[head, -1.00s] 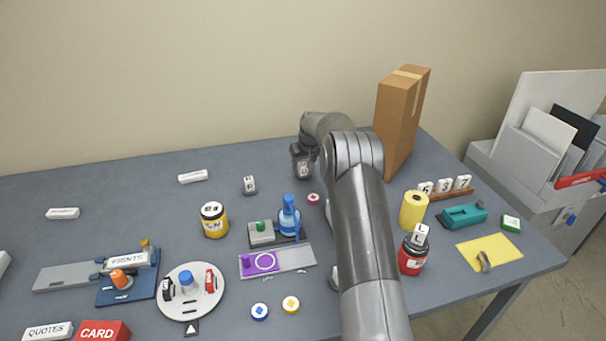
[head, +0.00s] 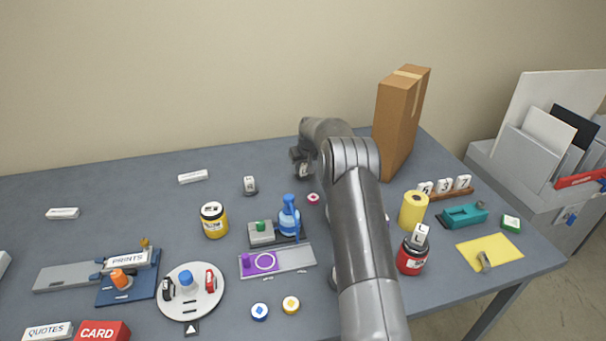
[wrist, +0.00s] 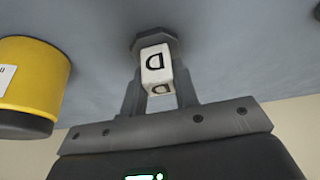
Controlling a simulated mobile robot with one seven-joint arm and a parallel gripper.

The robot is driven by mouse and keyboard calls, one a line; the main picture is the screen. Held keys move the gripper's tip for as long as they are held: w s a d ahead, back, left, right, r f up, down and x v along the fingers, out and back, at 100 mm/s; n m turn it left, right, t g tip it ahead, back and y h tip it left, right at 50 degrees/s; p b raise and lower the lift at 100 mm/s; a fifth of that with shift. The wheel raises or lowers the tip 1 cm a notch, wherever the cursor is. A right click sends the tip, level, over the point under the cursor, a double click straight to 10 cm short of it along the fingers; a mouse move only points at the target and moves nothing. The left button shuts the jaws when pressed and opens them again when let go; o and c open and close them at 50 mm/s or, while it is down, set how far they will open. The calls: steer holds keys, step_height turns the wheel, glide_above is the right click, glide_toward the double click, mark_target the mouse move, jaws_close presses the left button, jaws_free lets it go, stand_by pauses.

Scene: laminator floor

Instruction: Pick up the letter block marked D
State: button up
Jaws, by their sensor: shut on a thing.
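The white letter block marked D (wrist: 156,62) is between the two fingers of my gripper (wrist: 160,98) in the wrist view, with the black D facing the camera. The fingers are shut on its sides. A dark faceted base (wrist: 143,42) shows just beyond the block, and I cannot tell whether they touch. In the head view my gripper (head: 301,166) is over the back of the table, left of the cardboard box. The held block is not clear there.
A yellow jar (wrist: 32,85) is at the left in the wrist view. In the head view a cardboard box (head: 398,120) stands right of my arm. The back-left table is mostly clear.

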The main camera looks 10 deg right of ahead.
jaws_close()
